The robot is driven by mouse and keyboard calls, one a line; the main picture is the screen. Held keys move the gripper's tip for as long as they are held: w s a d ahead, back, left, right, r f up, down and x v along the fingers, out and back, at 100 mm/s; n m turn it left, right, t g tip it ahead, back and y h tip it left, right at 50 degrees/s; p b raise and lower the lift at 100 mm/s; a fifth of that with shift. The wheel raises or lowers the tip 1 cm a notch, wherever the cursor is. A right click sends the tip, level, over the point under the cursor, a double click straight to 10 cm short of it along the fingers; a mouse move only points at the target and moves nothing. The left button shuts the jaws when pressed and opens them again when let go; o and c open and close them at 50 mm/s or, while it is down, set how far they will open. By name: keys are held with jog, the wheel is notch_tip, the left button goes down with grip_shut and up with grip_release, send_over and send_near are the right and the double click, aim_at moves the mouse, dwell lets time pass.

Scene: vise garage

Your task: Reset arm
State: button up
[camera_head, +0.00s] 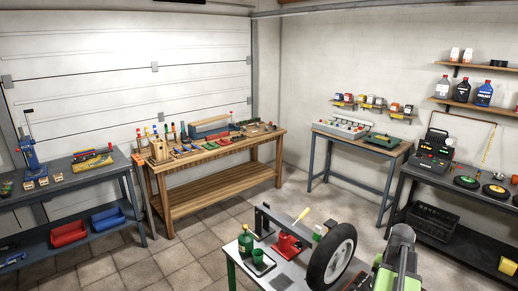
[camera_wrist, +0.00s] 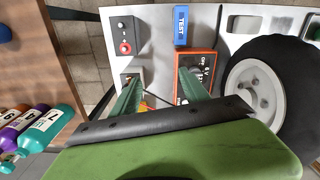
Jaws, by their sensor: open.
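My gripper (camera_wrist: 160,88) shows in the wrist view as two green fingers set apart, with no object visible between them. The fingers point toward a light bench surface (camera_wrist: 150,60). The right fingertip overlaps the edge of an orange-red box (camera_wrist: 196,64), and contact cannot be told. The left fingertip is near a small pale plate below a grey box with a red button (camera_wrist: 125,38). In the head view, part of my grey and green arm is at the lower right; my fingertips cannot be made out there.
A black-tyred wheel (camera_wrist: 265,80) stands close right of the fingers; it also shows in the head view (camera_head: 335,252). A blue TEST block (camera_wrist: 181,26) is beyond. Floor (camera_head: 185,258) is open between benches.

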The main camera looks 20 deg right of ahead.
jog(key=w+a+f+n+b, duration=0.1)
jog(key=w+a+n, duration=0.2)
jog(key=w+a, duration=0.65)
jog(key=w+a+f+n+b, duration=0.1)
jog(key=w+a+n, duration=0.2)
jog(key=w+a, duration=0.65)
jog(key=s+a+f+n+b, duration=0.1)
jog(key=a+n, duration=0.5)
jog(key=a, duration=2.3)
jog(key=shift+f, duration=0.15)
jog(key=shift+w+d, duration=0.1)
